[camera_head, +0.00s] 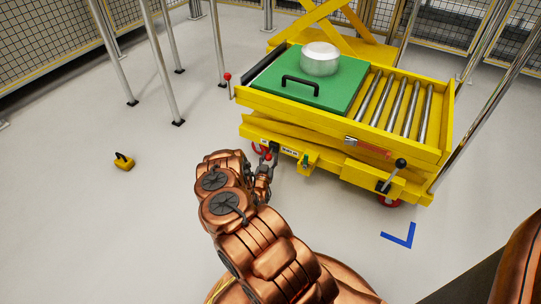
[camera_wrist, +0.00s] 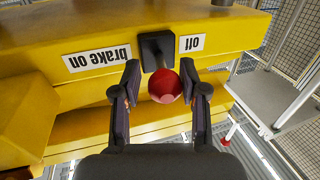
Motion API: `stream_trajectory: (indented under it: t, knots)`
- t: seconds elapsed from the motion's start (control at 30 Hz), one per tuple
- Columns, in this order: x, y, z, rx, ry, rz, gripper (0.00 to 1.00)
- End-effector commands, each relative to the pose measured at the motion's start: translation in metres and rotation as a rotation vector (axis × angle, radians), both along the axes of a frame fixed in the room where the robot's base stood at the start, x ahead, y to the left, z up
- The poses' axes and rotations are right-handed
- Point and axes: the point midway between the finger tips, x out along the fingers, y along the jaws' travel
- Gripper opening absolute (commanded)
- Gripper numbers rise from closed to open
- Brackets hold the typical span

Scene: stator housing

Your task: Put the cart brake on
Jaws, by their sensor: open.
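The yellow cart (camera_head: 310,118) stands ahead with its near side facing me. In the wrist view, a brake lever with a red ball knob (camera_wrist: 165,88) sticks out of a black mount (camera_wrist: 152,46) on the cart's yellow side. The labels appear upside down: "brake on" (camera_wrist: 97,59) left of the mount, "off" (camera_wrist: 192,43) right of it. The knob sits slightly toward the "off" side. My gripper (camera_wrist: 160,76) is open, with one finger on each side of the knob. I see a gap at the left finger; contact on the right is unclear.
The cart carries a green plate (camera_head: 320,95) with a black handle and a pale cylinder (camera_head: 320,58), beside rollers (camera_head: 395,98). A black-knobbed lever (camera_head: 400,164) juts from its near right. Metal posts (camera_head: 163,65) stand behind.

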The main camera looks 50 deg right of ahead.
Motion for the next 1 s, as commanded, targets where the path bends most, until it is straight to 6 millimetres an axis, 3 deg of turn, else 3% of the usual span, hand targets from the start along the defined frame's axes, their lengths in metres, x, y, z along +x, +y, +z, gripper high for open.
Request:
stream_trajectory:
  t: [0.53,0.7,1.0]
  knots:
    - [-0.036,0.076,0.001,-0.001,0.0,0.004,0.43]
    - [-0.043,0.086,0.001,0.0,-0.001,0.003,0.43]
    - [-0.045,0.089,0.001,-0.001,-0.002,0.002,0.43]
